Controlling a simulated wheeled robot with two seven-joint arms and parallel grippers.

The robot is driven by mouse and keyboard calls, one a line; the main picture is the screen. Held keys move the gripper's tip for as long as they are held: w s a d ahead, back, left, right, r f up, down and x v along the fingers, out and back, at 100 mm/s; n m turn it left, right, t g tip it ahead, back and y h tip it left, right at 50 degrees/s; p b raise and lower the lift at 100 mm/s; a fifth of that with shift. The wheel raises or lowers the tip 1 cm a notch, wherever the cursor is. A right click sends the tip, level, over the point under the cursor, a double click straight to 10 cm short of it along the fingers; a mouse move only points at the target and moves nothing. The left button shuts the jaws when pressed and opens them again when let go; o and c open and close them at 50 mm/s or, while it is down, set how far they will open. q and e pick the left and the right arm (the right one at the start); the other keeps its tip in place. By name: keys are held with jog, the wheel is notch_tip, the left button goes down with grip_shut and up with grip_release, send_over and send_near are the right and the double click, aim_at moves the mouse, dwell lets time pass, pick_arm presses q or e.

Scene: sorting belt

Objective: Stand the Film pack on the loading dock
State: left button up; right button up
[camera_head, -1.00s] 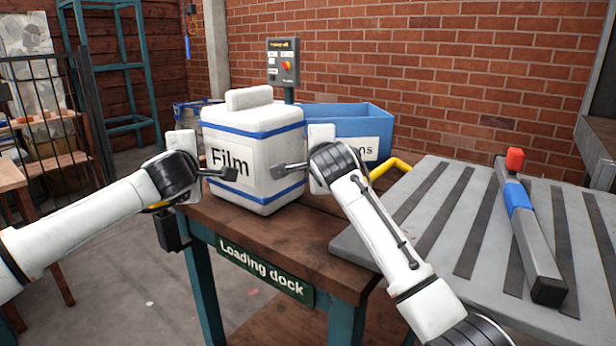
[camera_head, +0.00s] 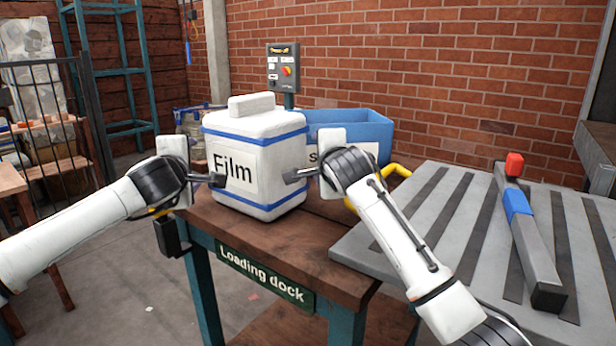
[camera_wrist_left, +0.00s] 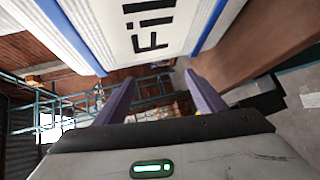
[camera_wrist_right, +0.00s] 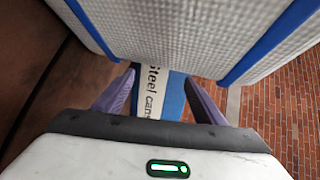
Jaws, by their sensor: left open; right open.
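The Film pack (camera_head: 255,158) is a white box with blue bands, a top handle and a "Film" label. It stands upright on the wooden top of the loading dock (camera_head: 330,262), which bears a green "Loading dock" sign. My left gripper (camera_head: 215,180) is open at the pack's left side. The pack's label side fills the top of the left wrist view (camera_wrist_left: 150,30), beyond the open fingers. My right gripper (camera_head: 295,175) is open just off the pack's right side. In the right wrist view the pack's textured side (camera_wrist_right: 180,30) is above the empty fingers.
A blue bin (camera_head: 350,128), labelled "Steel cans" in the right wrist view (camera_wrist_right: 152,95), stands behind my right gripper. A grey slatted belt (camera_head: 440,215) is at the right, with a grey bar with a red end (camera_head: 530,230) on it. A control box (camera_head: 283,68) stands behind.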

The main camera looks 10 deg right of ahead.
pick_arm(q)
jog(key=shift+s, duration=0.1)
jog(key=v, duration=1.1)
jog(key=shift+s, duration=0.35)
pick_arm(e)
jog(key=v, duration=1.2)
pick_arm(q)
jog(key=shift+r, duration=0.1)
